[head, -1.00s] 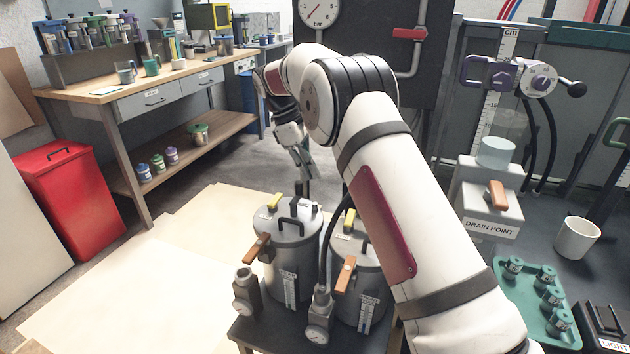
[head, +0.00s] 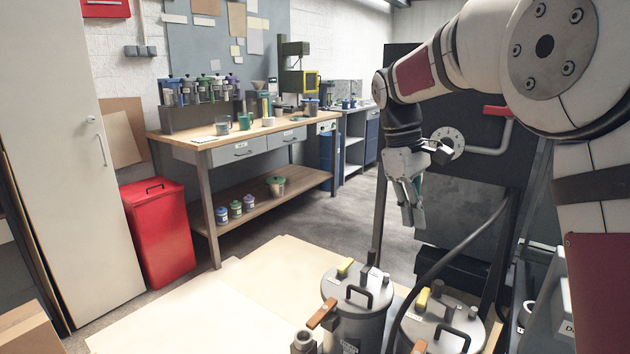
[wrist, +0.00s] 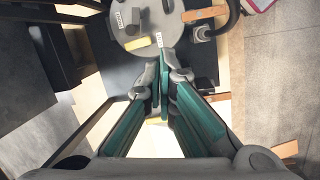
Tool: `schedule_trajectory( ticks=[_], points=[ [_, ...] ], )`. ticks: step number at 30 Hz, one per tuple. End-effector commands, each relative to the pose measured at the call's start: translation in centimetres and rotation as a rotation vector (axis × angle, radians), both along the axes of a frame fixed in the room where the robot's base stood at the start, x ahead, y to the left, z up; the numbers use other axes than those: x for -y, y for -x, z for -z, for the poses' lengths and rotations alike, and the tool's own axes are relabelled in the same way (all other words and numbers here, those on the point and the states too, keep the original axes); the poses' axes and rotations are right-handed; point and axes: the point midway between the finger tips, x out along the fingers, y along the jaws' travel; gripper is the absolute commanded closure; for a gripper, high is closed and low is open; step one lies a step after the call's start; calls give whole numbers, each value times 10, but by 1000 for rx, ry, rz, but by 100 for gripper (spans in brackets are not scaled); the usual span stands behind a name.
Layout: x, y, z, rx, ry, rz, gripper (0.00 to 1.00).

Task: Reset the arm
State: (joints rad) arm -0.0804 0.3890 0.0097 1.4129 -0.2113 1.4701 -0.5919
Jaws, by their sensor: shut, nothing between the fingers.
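My gripper (head: 412,212) hangs fingers-down in the head view, in the air above and behind the two grey lidded pots. It is shut and empty. In the wrist view my gripper (wrist: 163,62) shows its green-padded fingers meeting at the tips. The left pot (head: 357,318) has a yellow tab, a black lid handle and an orange lever. The right pot (head: 447,335) stands beside it, cut off by the bottom edge. A grey pot lid (wrist: 145,22) shows beyond the fingertips in the wrist view; I cannot tell which pot it is.
A wooden workbench (head: 225,140) with canisters stands at the left back, beside a red bin (head: 160,232). A black hose (head: 460,250) curves up right of my gripper. A dark panel with a gauge (head: 449,142) stands behind. Pale floor sheets (head: 215,300) lie clear.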

Motion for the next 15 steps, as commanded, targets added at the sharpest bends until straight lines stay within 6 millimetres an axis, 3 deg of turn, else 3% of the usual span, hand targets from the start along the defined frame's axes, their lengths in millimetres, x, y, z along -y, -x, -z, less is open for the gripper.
schedule_trajectory(
  ticks=[1, 6, 15],
  points=[
    [2, 20, -13, 21, -9, 31, 100],
    [6, 83, -36, 78, -38, 145, 100],
    [7, 200, -43, 172, -97, 351, 100]
  ],
)
